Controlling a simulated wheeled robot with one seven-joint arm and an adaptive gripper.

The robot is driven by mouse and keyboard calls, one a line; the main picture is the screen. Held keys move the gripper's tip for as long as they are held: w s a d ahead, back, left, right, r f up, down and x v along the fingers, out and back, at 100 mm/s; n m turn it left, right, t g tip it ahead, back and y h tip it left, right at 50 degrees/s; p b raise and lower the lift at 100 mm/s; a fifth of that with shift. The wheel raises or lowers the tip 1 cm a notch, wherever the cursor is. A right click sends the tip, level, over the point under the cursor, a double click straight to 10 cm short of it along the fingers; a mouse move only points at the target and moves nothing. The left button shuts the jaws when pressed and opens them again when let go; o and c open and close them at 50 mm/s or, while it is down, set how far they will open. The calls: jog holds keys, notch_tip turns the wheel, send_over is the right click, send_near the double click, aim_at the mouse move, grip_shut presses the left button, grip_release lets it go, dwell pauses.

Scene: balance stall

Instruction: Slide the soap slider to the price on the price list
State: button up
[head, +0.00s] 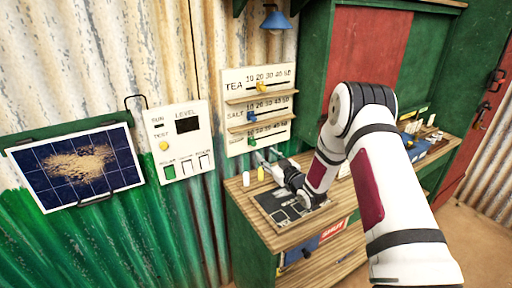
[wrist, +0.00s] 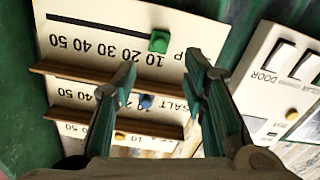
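The price board (head: 285,105) on the wall has three scale rows marked 10 to 50: tea, salt and, at the bottom, soap. The green soap slider (head: 252,141) sits at the left end of its row, by the 10. In the wrist view, which is upside down, the soap slider (wrist: 158,41) shows at the right end of its black slot (wrist: 95,25). My gripper (wrist: 161,72) is open and empty, with the slider beyond its fingertips, roughly between them in the picture. In the head view my gripper (head: 266,155) is just below the soap row. I cannot make out a price list.
The yellow tea slider (head: 261,87) and blue salt slider (head: 251,116) sit above, with thin wooden ledges (head: 262,97) between the rows. A white switch panel (head: 181,140) hangs left. The counter (head: 240,190) below bears small bottles (head: 246,179) and a dark tray.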

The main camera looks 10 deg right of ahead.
aim_at(255, 145)
jog(key=x, duration=0.9)
jog(key=shift+f, duration=0.1)
grip_shut()
